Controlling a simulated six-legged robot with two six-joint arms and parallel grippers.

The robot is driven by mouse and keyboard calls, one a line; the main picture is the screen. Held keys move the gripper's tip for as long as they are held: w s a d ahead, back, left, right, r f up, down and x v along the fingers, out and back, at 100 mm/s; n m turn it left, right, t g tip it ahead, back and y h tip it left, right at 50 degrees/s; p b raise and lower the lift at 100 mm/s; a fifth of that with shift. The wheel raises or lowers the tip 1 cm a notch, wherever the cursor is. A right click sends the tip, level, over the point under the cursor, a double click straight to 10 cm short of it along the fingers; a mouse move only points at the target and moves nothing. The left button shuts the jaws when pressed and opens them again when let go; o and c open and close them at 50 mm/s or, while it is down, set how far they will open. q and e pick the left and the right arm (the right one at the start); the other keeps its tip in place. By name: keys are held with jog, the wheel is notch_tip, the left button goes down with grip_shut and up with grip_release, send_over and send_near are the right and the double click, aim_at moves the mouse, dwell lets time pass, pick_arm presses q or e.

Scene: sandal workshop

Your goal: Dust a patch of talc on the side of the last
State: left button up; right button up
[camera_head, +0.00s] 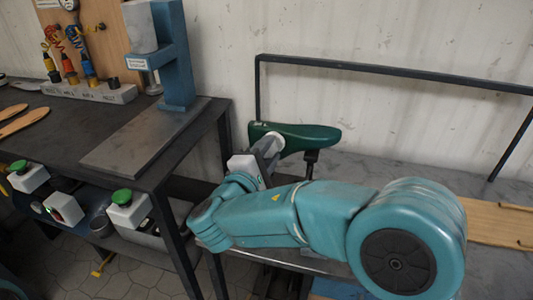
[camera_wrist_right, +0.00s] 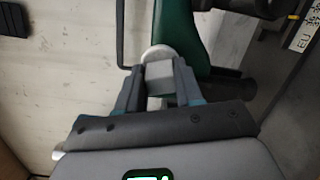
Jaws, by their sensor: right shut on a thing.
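The green last (camera_head: 312,136) sits on a dark post above the grey bench, and its side also shows in the wrist view (camera_wrist_right: 174,28). My right gripper (camera_head: 267,148) is beside the near side of the last. In the wrist view its two fingers (camera_wrist_right: 159,84) are shut on a grey block with a pale round pad, the talc dabber (camera_wrist_right: 159,73). The pad overlaps the edge of the last in that view; I cannot tell whether they touch. No talc patch can be made out; the pad hides part of the side. My left gripper is out of view.
A dark workbench (camera_head: 60,125) with a blue press (camera_head: 176,65) stands at the left. Green-buttoned boxes (camera_head: 128,208) sit below it. A dark metal frame (camera_head: 390,69) rises behind the last. A wooden board (camera_head: 497,222) lies at the right.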

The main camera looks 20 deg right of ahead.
jog(key=shift+w+d, duration=0.45)
jog(key=shift+w, duration=0.05)
jog(key=shift+s+d+f+b, duration=0.1)
jog(key=shift+s+d+b, duration=0.25)
jog(key=shift+b, duration=0.25)
jog(key=shift+s+d+b, duration=0.65)
jog(key=shift+s+d, duration=0.15)
jog(key=shift+s, duration=0.05)
jog(key=shift+s+d+b, duration=0.25)
jog(key=shift+d+b, duration=0.1)
jog(key=shift+s+d+b, duration=0.6)
jog(key=shift+s+d, duration=0.2)
jog(key=shift+d, duration=0.15)
jog(key=shift+b, duration=0.35)
jog(key=shift+w+a+r, duration=0.1)
jog(key=shift+w+r, duration=0.05)
jog(key=shift+r, duration=0.05)
jog(key=shift+w+a, duration=0.95)
jog(key=shift+a, duration=0.15)
jog(key=shift+w+a, duration=1.2)
